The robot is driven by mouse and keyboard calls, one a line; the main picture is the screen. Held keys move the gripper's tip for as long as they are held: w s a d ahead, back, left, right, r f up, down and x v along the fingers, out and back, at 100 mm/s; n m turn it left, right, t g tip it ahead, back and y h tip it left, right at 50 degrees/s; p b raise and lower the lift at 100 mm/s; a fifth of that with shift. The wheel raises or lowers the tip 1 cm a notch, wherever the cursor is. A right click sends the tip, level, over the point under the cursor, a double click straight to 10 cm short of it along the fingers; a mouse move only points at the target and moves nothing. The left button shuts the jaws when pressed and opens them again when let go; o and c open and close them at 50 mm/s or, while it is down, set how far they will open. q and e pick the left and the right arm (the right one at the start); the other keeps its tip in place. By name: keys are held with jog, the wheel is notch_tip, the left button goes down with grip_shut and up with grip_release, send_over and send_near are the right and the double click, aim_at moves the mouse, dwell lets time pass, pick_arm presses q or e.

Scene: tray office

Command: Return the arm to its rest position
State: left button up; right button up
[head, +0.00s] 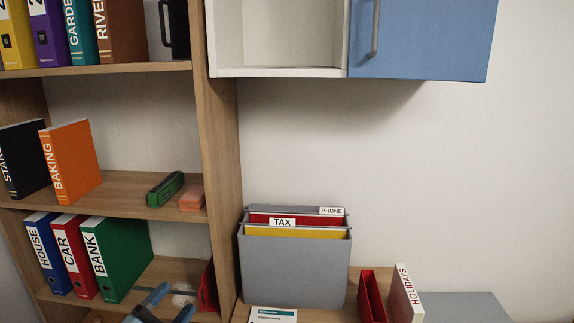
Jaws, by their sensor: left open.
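My left gripper (177,298) shows at the bottom edge, in front of the lowest visible shelf. Its two blue fingers are apart, with no object seen held between them. Most of the left arm is cut off by the frame's lower edge. My right gripper is not in view.
The bookshelf (222,150) holds a green binder (118,258), other binders and a green stapler (165,188). A grey file box (295,268) and a red-and-white HOLIDAYS binder (406,292) stand right of it. A blue-doored cabinet (425,40) hangs above.

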pick_arm(q)
jog(key=s+d+f+n+g+y, duration=0.1)
jog(key=s+f+n+g+y, duration=0.2)
jog(key=s+f+n, duration=0.4)
jog(key=s+d+f+n+g+y, duration=0.2)
jog(key=s+f+n+g+y, duration=0.2)
jog(key=s+f, duration=1.2)
notch_tip(320, 180, down, 6)
jog(key=n, duration=0.3)
jog(key=shift+s+n+g+y, duration=0.3)
jog(key=shift+s+n+g, duration=0.1)
